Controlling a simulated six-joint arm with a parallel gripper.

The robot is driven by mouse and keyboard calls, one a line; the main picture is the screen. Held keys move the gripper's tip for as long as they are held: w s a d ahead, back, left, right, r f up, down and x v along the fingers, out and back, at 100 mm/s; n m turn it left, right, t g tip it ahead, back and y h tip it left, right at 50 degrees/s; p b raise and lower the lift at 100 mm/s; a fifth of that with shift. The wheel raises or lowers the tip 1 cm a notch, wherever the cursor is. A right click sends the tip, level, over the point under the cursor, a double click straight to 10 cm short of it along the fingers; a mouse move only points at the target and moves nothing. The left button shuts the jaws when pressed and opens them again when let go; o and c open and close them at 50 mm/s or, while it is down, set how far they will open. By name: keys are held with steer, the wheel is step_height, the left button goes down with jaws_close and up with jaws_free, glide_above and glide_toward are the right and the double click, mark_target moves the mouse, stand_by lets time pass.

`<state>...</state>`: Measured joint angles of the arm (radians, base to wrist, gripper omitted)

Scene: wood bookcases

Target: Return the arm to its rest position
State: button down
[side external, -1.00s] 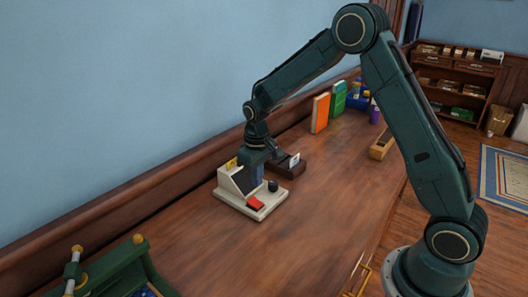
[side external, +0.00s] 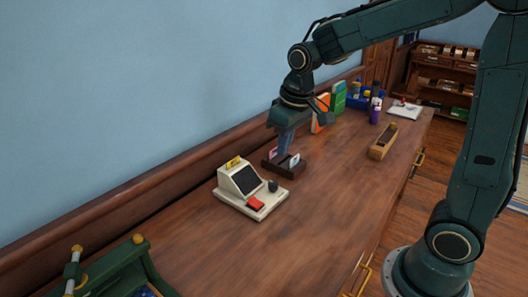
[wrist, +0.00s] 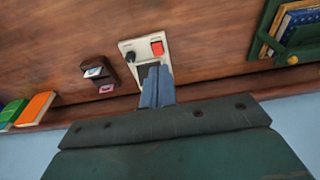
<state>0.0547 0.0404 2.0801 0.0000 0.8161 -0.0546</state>
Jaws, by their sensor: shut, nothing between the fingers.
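My gripper (side external: 285,143) is above the wooden counter (side external: 250,245), in front of the blue wall. Its fingers point down and are shut with nothing between them. In the side view the fingertips overlap the dark card holder (side external: 287,168) behind or below them; I cannot tell the exact gap. In the wrist view the shut fingers (wrist: 157,72) show in the middle, overlapping the lower part of the cream device with a red key and black knob (wrist: 147,44). That device also stands on the counter in the side view (side external: 251,190).
Orange (side external: 320,112) and green (side external: 338,97) books stand near the wall. A blue bin (side external: 356,103), purple cup (side external: 375,114) and wooden block (side external: 383,141) stand farther right. A green rack (side external: 110,272) is at the front left.

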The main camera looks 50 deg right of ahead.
steer(key=s+a+r+t, duration=0.1)
steer(key=s+r, duration=0.1)
steer(key=s, duration=0.7)
steer(key=s+a+r+t, duration=0.1)
steer(key=s+r+t, duration=0.1)
steer(key=s, duration=0.7)
steer(key=shift+v, duration=0.8)
